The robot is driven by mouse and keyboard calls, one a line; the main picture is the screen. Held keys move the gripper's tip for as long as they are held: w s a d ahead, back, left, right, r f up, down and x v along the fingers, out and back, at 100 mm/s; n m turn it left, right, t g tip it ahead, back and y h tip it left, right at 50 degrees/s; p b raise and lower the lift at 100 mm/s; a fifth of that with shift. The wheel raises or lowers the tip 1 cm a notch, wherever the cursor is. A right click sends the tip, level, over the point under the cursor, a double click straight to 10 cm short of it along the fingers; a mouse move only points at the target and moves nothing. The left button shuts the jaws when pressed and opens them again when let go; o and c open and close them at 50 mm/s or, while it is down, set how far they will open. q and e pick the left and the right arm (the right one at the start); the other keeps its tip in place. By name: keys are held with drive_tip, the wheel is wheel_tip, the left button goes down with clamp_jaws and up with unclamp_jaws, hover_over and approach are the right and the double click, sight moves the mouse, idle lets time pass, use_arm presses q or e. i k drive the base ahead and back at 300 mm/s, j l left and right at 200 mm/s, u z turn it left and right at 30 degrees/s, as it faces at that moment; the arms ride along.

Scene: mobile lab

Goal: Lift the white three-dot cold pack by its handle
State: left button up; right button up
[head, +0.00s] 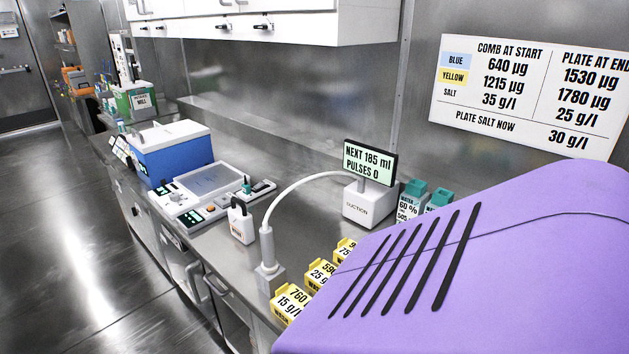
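I cannot make out a white pack with three dots in the head view. A small white block (241,224) with a dark loop-like top and an orange-marked label stands on the steel counter, right of the flat white device. Its marks are too small to read, so I cannot tell whether it is the cold pack. A blue box with a white lid (169,136) stands farther back; its inside is hidden. Neither of my grippers is in view.
The steel counter (297,221) holds the flat white device (209,186), a suction unit (368,203) with a curved hose, and yellow-labelled containers (290,304). A close purple surface (540,270) with black slots hides the lower right. Open floor (90,240) lies left.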

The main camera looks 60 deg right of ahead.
sight(241, 223)
drive_tip(key=j+z, duration=0.1)
drive_tip(key=z, duration=1.4)
drive_tip(key=i+j, duration=0.15)
